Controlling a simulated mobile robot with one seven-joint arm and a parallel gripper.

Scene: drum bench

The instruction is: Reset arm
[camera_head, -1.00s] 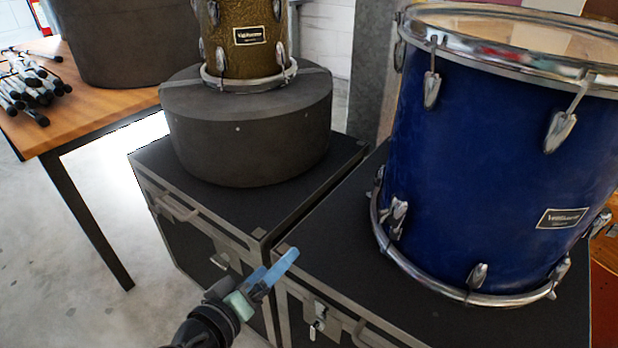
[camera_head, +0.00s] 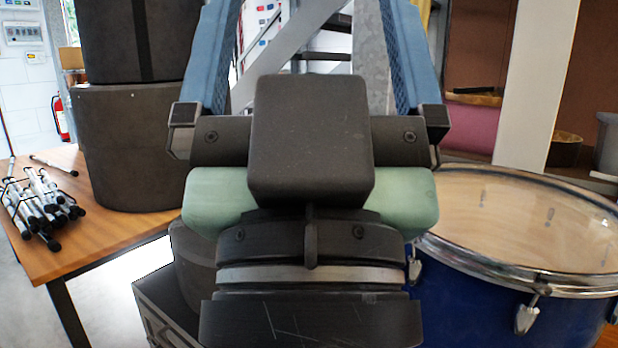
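My gripper (camera_head: 312,30) is raised close in front of the camera and fills the middle of the view. Its two blue fingers point up and stand wide apart, with nothing between them. It is open. Their tips reach the top edge of the picture. The dark palm and green pads hide much of the bench area behind.
A blue drum (camera_head: 465,312) with a pale head and chrome rim stands at the right. Dark round cases (camera_head: 130,150) stand on a wooden table (camera_head: 105,235) at the left, beside white-and-black sticks (camera_head: 42,208). A black case (camera_head: 165,300) is partly hidden below.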

